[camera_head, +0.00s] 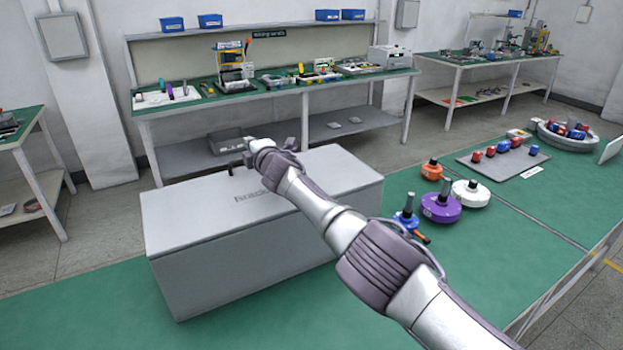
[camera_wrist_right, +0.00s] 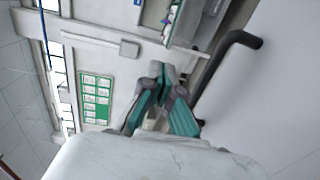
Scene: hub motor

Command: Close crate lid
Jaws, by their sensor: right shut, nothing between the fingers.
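The grey crate (camera_head: 230,270) stands on the green table in the head view. Its lid (camera_head: 190,215), with dark lettering, looks flat on top and flush with the walls. My right arm reaches across the lid, and the right gripper (camera_head: 246,157) is above its far part. In the wrist view my right gripper (camera_wrist_right: 163,78) is shut and empty. A black bar handle (camera_wrist_right: 225,62) stands out from the pale grey lid surface (camera_wrist_right: 270,95) beside the fingers, apart from them. The arm hides part of the lid. My left gripper is not in view.
A grey mat (camera_head: 485,168) with small parts lies farther back. The green table (camera_head: 110,310) is clear at front left.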

